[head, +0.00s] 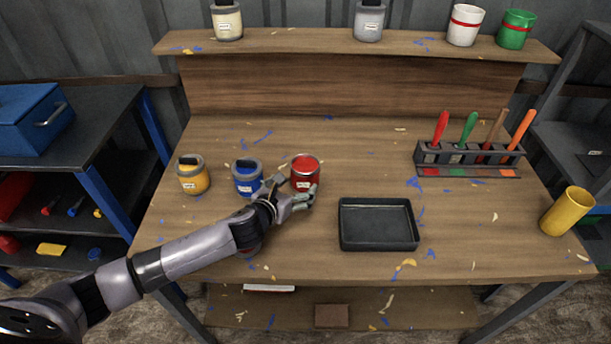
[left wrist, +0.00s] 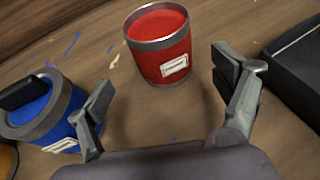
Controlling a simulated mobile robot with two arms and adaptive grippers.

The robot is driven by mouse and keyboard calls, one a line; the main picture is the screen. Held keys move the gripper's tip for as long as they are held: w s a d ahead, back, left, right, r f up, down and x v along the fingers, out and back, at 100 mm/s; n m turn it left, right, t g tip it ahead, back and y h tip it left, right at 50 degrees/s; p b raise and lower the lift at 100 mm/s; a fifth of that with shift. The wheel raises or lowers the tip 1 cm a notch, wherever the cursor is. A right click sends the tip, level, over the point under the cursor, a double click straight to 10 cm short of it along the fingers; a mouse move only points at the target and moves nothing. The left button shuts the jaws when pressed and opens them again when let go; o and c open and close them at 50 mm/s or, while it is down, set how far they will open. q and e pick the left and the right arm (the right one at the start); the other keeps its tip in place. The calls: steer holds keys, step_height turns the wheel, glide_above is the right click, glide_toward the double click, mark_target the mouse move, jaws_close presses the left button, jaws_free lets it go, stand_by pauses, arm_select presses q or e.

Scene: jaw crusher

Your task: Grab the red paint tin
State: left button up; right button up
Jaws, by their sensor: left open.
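The red paint tin (head: 305,172) stands upright on the workbench, open at the top with red paint showing. In the left wrist view the red tin (left wrist: 161,45) stands just beyond and between my fingertips, with its white label facing me. My left gripper (head: 293,191) is open and empty, at the near side of the red tin; its spread fingers also show in the left wrist view (left wrist: 165,90). I cannot tell whether a finger touches the tin. My right gripper is not in view.
A blue tin (head: 248,178) stands close left of the red tin, and a yellow tin (head: 193,174) farther left. A black tray (head: 378,224) lies to the right. Several tins line the shelf (head: 300,42).

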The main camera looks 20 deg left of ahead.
mark_target(299, 183)
arm_select(q)
steer(key=shift+x, duration=1.05)
steer(key=shift+w, duration=0.15)
steer(key=shift+w+d+f, duration=0.1)
steer(key=shift+w+f, duration=0.05)
steer(key=x, duration=0.4)
steer(key=shift+d+f, duration=0.1)
steer(key=shift+f, duration=0.25)
steer(key=shift+w+f, duration=0.1)
steer(key=shift+w, duration=0.15)
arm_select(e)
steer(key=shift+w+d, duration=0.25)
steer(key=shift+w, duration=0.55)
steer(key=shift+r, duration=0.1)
